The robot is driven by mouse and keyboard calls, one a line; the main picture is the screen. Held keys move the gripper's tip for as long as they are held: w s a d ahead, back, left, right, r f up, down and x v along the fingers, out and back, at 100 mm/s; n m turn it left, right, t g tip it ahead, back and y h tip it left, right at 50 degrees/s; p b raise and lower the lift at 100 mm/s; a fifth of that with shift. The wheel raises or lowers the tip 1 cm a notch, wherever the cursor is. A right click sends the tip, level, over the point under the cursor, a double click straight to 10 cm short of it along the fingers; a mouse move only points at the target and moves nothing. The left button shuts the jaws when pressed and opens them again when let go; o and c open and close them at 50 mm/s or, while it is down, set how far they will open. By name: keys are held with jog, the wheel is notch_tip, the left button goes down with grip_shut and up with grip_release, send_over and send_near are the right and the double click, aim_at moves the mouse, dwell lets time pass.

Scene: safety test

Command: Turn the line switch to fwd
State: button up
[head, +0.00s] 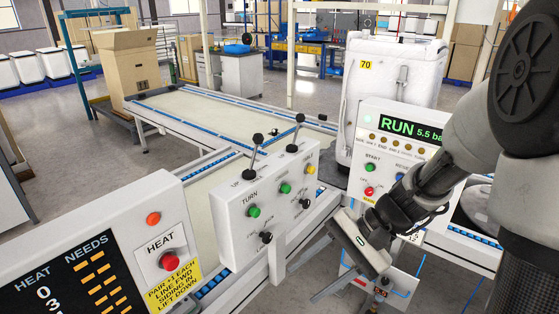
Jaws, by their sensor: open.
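A white control box (265,205) stands in the middle of the head view. Two black ball-topped levers, a left one (254,153) and a right one (296,132), rise from its top edge. Its front has green buttons, a yellow button and smaller black knobs, with "TURN" printed at the left. Most labels are too small to read, so I cannot tell which control is the line switch or how it is set. My gripper (362,245) is open, to the right of this box and apart from it. Its fingers are hard to make out.
A panel showing "RUN" (398,130) stands behind my arm. A small blue-edged panel (405,283) is below my gripper. Conveyors (215,112) lie behind.

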jog(key=w+f+m+t+y, duration=0.3)
jog(key=w+f+m+y, duration=0.2)
jog(key=w+f+m, duration=0.15)
jog(key=m+t, duration=0.9)
jog(key=m, duration=0.2)
send_near(269, 239)
jog(key=shift+y, duration=0.3)
jog(key=p+x, duration=0.1)
jog(key=x, duration=0.7)
jog(key=shift+w+d+f+p, duration=0.15)
jog(key=shift+p, duration=0.15)
jog(key=c, duration=1)
